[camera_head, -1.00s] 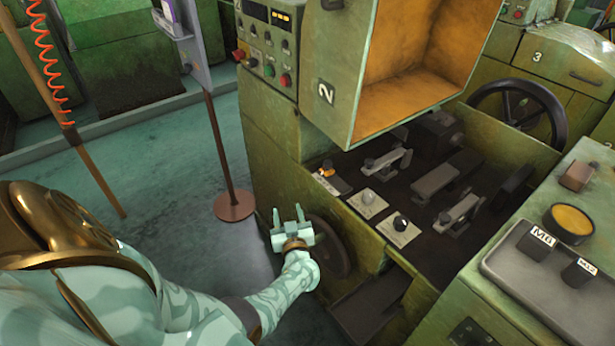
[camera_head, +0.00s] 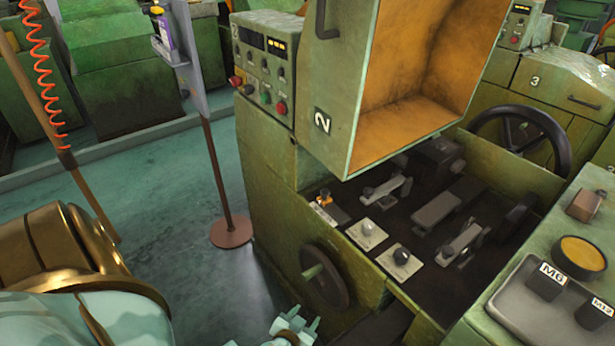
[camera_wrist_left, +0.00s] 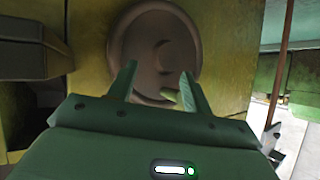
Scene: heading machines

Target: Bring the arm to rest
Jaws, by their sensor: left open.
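My left gripper (camera_head: 295,322) is at the bottom edge of the head view, low in front of the green machine marked 2 (camera_head: 262,160). It is open, with nothing between its fingers. In the left wrist view its two fingers (camera_wrist_left: 158,88) stand apart, and the machine's dark round handwheel (camera_wrist_left: 155,50) shows beyond them. In the head view the handwheel (camera_head: 325,276) is above and to the right of the gripper, apart from it. My right gripper is in neither view.
Machine 2's raised guard (camera_head: 340,90) hangs over the open bed with several levers and knobs (camera_head: 400,256). A tray (camera_head: 520,310) with black blocks is at the right.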

